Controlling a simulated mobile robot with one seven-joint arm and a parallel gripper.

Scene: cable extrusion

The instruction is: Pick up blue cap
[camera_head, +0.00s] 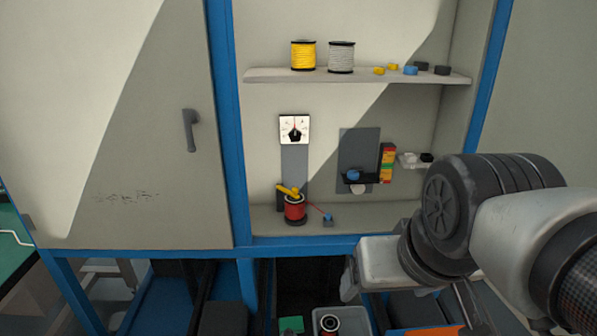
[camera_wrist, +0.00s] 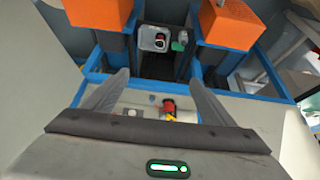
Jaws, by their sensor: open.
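A small blue cap (camera_head: 410,70) lies on the upper shelf at the right, among yellow and black caps. Another blue piece (camera_head: 353,174) sits on a black holder on the cabinet's back wall; I cannot tell whether it is also a cap. My gripper (camera_wrist: 159,75) is open and empty, its two fingers spread apart in the wrist view. A small blue spot (camera_wrist: 152,99) shows between the fingers in the wrist view, too small to identify.
Yellow (camera_head: 303,55) and white (camera_head: 341,57) spools stand on the upper shelf (camera_head: 270,76). A red spool (camera_head: 295,209) stands on the lower shelf, below a gauge (camera_head: 294,129). The blue frame post (camera_head: 224,120) borders the opening. A grey bin (camera_head: 341,314) is below.

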